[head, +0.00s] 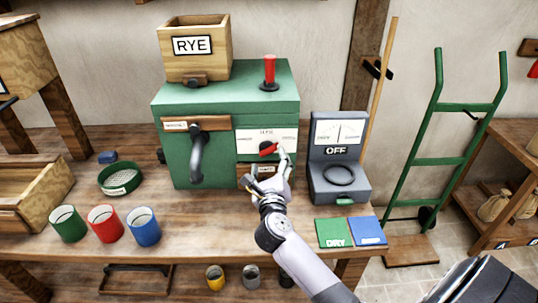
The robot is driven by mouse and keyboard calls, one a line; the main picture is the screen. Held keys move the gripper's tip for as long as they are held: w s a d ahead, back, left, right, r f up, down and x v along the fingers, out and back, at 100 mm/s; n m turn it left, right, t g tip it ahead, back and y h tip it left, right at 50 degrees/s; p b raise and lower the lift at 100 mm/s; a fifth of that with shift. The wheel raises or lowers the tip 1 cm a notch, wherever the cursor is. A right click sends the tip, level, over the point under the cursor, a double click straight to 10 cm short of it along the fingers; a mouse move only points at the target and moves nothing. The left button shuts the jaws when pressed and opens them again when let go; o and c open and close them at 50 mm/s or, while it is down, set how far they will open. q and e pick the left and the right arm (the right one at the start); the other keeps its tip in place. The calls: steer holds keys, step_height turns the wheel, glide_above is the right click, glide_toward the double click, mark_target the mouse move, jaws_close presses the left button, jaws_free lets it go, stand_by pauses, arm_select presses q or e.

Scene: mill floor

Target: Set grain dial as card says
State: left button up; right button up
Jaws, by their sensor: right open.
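A red knob (268,148) sits on a white lettered panel (246,141) on the front of the green mill box (222,104); its small lettering is not readable. My right gripper (269,171) is open just below the knob, one finger reaching up at the knob's right side. I cannot tell whether it touches. The gripper partly covers the panel's lower part. A green card (334,232) reading DRY lies on the bench front, beside a blue card (367,231) whose word is too small to read. My left gripper is not in view.
A grey meter (339,146) reading OFF stands right of the mill. A wooden RYE hopper (195,50) and a red-handled lever (269,72) top the mill. Green, red and blue cups (106,223) stand at the left front. A green hand truck (440,150) stands at the right.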

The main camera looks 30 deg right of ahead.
mark_target(269, 153)
steer(key=shift+x, duration=1.75)
steer(key=shift+c, duration=0.6)
steer(key=c, duration=1)
